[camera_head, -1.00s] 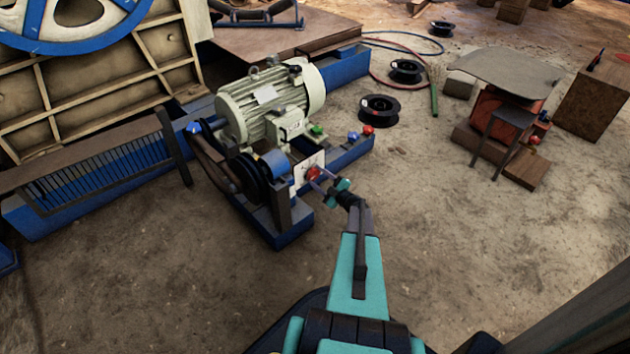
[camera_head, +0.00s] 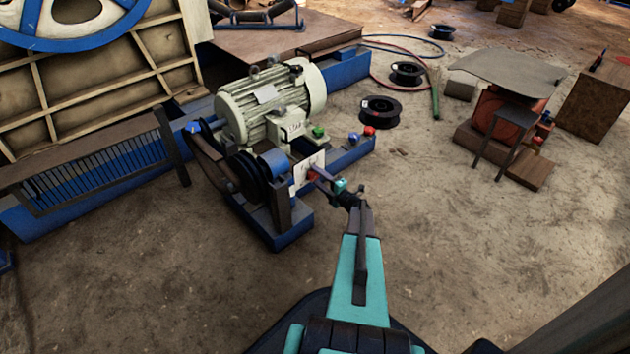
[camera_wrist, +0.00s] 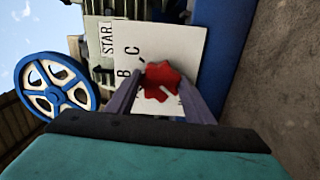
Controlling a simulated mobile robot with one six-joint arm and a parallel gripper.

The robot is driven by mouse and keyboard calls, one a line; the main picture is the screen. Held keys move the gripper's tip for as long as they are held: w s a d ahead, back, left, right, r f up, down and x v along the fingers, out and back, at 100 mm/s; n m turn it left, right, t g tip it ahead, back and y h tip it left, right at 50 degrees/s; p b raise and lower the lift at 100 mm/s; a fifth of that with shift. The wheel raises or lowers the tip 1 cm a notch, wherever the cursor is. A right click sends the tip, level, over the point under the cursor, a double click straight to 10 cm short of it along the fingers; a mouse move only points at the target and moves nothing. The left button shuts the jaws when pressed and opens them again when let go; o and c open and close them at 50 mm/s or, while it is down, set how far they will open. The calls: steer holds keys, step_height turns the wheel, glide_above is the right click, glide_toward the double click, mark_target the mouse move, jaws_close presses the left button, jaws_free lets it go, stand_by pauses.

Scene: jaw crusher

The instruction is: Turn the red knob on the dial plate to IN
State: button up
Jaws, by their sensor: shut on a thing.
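The red knob (camera_wrist: 161,82) is a lobed handle on the white dial plate (camera_wrist: 175,42), which shows letters B and C in the wrist view; no IN mark is readable. In the head view the knob (camera_head: 312,174) shows small at the lower part of the plate (camera_head: 300,172), beside the motor. My gripper (camera_wrist: 160,88) is shut on the knob, one finger on each side of it. In the head view my gripper (camera_head: 318,176) reaches the plate from the right. The fingers hide part of the knob and of the plate.
A pale motor (camera_head: 270,105) and a black belt pulley (camera_head: 250,175) stand close to the plate. Blue and red buttons (camera_head: 369,131) sit on the blue frame behind. A large blue wheel (camera_wrist: 57,85) is at left in the wrist view.

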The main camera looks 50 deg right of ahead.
steer(key=shift+w+a, duration=0.15)
steer(key=shift+a, duration=0.2)
steer(key=o, duration=1)
steer(key=shift+o, duration=0.2)
steer(key=shift+d, duration=0.15)
steer(key=shift+s, duration=0.25)
steer(key=s+p, duration=0.4)
steer(key=s, duration=0.9)
steer(key=shift+s+a+p, duration=0.25)
steer(key=shift+a+p, duration=0.1)
steer(key=shift+a, duration=0.1)
